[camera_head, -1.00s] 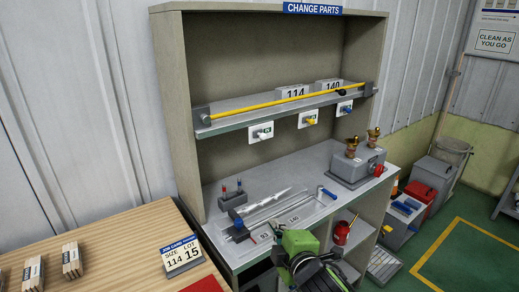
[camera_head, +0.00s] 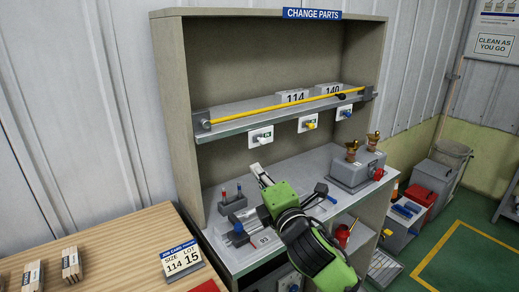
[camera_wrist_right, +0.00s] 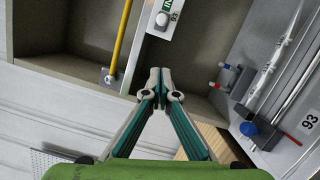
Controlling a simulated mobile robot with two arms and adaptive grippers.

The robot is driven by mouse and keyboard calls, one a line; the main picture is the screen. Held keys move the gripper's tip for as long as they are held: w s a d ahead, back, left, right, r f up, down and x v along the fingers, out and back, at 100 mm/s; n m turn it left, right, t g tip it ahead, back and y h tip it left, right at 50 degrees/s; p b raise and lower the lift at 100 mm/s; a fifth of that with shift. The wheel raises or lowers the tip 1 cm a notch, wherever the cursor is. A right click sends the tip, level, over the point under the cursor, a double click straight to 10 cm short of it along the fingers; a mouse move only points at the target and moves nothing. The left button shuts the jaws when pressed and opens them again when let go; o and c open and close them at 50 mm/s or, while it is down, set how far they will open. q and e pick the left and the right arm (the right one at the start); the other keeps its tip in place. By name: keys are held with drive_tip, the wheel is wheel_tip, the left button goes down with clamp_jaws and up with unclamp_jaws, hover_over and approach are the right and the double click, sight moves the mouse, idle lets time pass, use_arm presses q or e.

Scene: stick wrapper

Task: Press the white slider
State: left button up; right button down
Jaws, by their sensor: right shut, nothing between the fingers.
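The white slider (camera_head: 259,139) sits on a small white plate at the left end of the front edge of the upper shelf (camera_head: 230,122). In the right wrist view the white slider (camera_wrist_right: 162,19) shows near the top edge, on its plate with a green label. My right gripper (camera_head: 257,169) is shut and empty, its fingertips pointing up below the slider and apart from it. In the right wrist view my right gripper (camera_wrist_right: 159,75) has its fingertips together, below the slider in the picture. My left gripper is not in view.
Plates with a yellow slider (camera_head: 310,122) and a blue slider (camera_head: 346,112) are to the right. A yellow bar (camera_head: 270,105) runs along the shelf above. A grey block with red and blue pegs (camera_head: 232,203) stands on the lower worktop, beside my right gripper. A wooden table (camera_head: 120,245) is at the left.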

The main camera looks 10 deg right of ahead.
drive_tip(key=p, duration=0.2)
approach(253, 141)
drive_tip(key=w+a, duration=0.3)
drive_tip(key=a, duration=0.1)
drive_tip(key=d, duration=0.1)
drive_tip(key=w+d+p, duration=0.1)
drive_tip(key=shift+w+d+r, duration=0.15)
drive_tip(key=shift+w+d, duration=0.05)
drive_tip(key=shift+d, duration=0.15)
drive_tip(key=shift+w+d, duration=0.1)
drive_tip(key=shift+d, duration=0.15)
drive_tip(key=d, duration=0.1)
drive_tip(key=w+d, duration=0.1)
drive_tip(key=d+p, duration=0.1)
drive_tip(key=shift+w+d, duration=0.3)
drive_tip(key=shift+d, duration=0.1)
